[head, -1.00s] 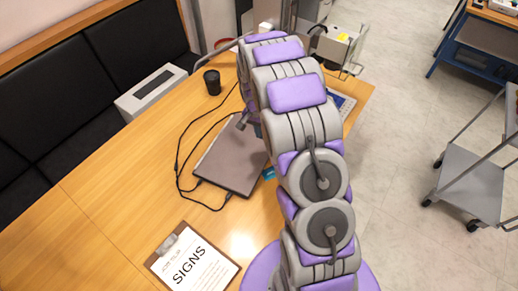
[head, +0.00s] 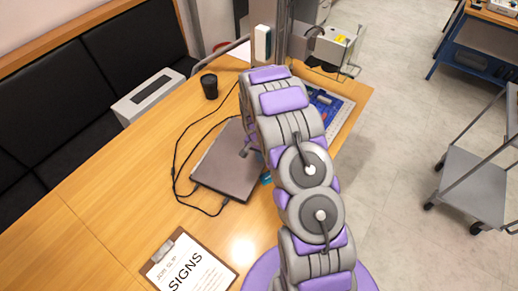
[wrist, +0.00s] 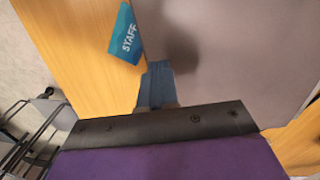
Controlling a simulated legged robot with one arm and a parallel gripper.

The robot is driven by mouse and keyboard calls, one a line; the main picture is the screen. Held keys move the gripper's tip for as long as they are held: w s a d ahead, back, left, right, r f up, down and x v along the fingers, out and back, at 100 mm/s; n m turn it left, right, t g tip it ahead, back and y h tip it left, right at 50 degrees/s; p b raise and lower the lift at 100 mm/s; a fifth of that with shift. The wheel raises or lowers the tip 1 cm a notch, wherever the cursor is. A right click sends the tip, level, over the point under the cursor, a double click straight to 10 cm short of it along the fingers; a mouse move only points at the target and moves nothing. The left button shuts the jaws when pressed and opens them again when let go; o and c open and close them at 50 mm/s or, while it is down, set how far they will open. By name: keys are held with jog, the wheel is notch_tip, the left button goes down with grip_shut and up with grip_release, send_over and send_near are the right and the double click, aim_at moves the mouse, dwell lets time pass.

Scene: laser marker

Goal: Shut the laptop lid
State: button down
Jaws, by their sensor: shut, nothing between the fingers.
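The laptop (head: 226,170) is a grey-brown slab on the wooden table, with its right part hidden behind my arm. It looks flat, with the lid down; no screen or keys show. In the wrist view its smooth, plain surface (wrist: 235,50) fills the upper right, with a dark shadow on it. My gripper (wrist: 158,72) is shut and empty at the laptop's edge, with its blue-grey fingertips overlapping that edge in the picture. I cannot tell whether they touch it. In the head view my arm mostly hides the gripper.
Black cables (head: 180,165) run along the laptop's left side. A black cup (head: 209,86) stands behind it, and a clipboard (head: 190,265) lies in front. A machine (head: 325,50) stands at the back.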

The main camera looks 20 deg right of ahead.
jog(key=shift+a+f, duration=0.15)
jog(key=shift+f, duration=0.3)
jog(key=shift+a, duration=0.5)
